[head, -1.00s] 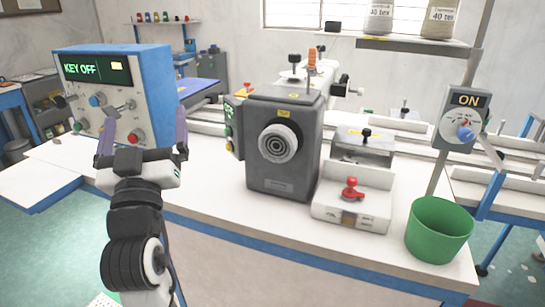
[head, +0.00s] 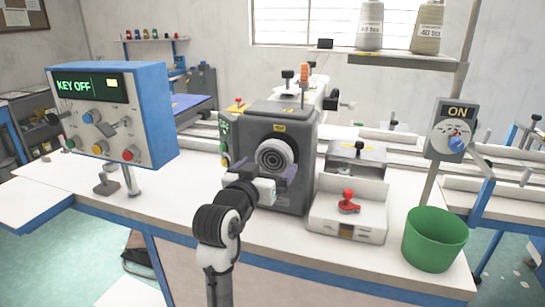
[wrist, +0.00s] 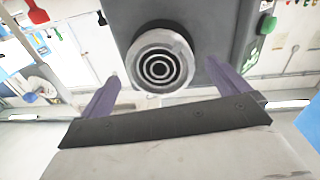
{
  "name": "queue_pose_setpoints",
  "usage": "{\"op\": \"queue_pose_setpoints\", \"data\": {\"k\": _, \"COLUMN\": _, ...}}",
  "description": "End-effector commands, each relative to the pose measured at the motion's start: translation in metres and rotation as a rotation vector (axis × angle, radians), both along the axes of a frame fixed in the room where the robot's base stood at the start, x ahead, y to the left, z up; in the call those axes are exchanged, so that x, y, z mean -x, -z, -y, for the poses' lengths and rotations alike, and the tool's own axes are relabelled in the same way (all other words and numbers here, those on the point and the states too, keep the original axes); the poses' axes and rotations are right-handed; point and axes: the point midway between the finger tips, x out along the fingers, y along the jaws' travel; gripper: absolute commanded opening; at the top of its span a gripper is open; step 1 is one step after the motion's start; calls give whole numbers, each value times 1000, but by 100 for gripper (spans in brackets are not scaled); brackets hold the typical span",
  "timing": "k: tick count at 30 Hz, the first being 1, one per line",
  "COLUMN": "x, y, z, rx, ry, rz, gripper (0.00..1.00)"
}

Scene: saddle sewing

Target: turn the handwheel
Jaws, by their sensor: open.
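The handwheel (head: 276,157) is a round grey wheel with dark concentric rings on the front of the dark grey machine head (head: 292,195). In the wrist view the handwheel (wrist: 160,58) sits at the upper middle, facing the camera. My gripper (head: 267,172) is in front of it, open and empty, its purple fingers spread to either side of the wheel's lower part. In the wrist view my gripper (wrist: 163,72) has one finger left and one right of the wheel, with visible gaps. I cannot tell how far the fingertips are from the machine face.
A control box (head: 110,113) reading KEY OFF stands at the left. A white block with a red knob (head: 347,201) and a green bin (head: 435,238) are to the right. A switch box (head: 453,130) on a post reads ON. The table front between control box and machine is clear.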

Motion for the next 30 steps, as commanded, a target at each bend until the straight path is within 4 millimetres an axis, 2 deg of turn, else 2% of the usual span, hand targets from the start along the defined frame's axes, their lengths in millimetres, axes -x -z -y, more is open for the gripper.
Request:
{"op": "queue_pose_setpoints", "data": {"k": 3, "x": -18, "y": -2, "z": 8, "rx": -1, "ry": 0, "rz": -1, "gripper": 100}}
{"op": "queue_pose_setpoints", "data": {"k": 9, "x": -35, "y": -1, "z": 14, "rx": -1, "ry": -1, "rz": 0, "gripper": 100}}
{"op": "queue_pose_setpoints", "data": {"k": 19, "x": -37, "y": 0, "z": 15, "rx": -2, "ry": -2, "rz": 2, "gripper": 100}}
{"op": "queue_pose_setpoints", "data": {"k": 28, "x": -37, "y": 0, "z": 15, "rx": -1, "ry": -2, "rz": 1, "gripper": 61}}
{"op": "queue_pose_setpoints", "data": {"k": 30, "x": -37, "y": 0, "z": 15, "rx": -2, "ry": -2, "rz": 2, "gripper": 60}}
